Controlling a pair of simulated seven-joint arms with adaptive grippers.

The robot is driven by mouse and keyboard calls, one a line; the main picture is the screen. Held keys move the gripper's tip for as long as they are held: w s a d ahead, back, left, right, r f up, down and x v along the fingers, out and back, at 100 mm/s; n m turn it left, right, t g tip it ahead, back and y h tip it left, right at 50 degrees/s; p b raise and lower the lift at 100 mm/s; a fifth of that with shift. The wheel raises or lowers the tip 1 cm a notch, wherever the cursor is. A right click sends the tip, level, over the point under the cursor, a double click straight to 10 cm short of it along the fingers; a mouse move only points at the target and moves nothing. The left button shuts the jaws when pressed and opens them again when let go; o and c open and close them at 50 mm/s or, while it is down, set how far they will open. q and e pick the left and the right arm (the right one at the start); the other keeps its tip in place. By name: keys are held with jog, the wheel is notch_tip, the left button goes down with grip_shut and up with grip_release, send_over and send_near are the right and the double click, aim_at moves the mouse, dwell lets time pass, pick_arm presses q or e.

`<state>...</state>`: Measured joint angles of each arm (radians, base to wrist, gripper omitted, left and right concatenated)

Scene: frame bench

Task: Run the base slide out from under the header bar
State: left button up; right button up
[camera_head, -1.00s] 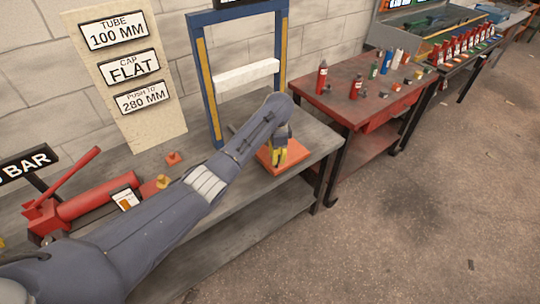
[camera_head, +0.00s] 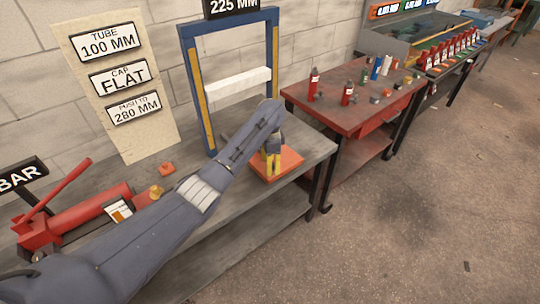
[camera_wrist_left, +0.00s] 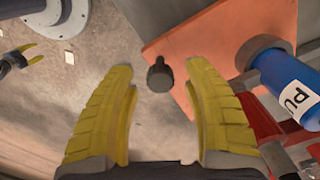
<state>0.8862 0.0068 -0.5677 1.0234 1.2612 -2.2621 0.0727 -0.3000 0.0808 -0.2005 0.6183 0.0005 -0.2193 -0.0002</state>
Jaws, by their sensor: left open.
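The base slide, an orange plate (camera_head: 290,162), lies on the bench at the foot of the blue press frame (camera_head: 190,85). The white header bar (camera_head: 238,82) spans the frame above and behind it. My left gripper (camera_head: 271,170) is over the plate, pointing down. In the left wrist view its yellow fingers (camera_wrist_left: 162,95) are spread apart, with a dark knob (camera_wrist_left: 160,75) showing between them near the edge of the orange plate (camera_wrist_left: 190,45). I see no finger touching the knob. In that view my right gripper (camera_wrist_left: 38,52) shows at the left edge, fingers apart and empty.
A red table (camera_head: 345,105) with bottles stands at right.

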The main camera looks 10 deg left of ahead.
pick_arm(q)
notch_tip(320, 180, up, 11)
jog(key=shift+r, duration=0.15)
dwell(0.4)
dwell(0.4)
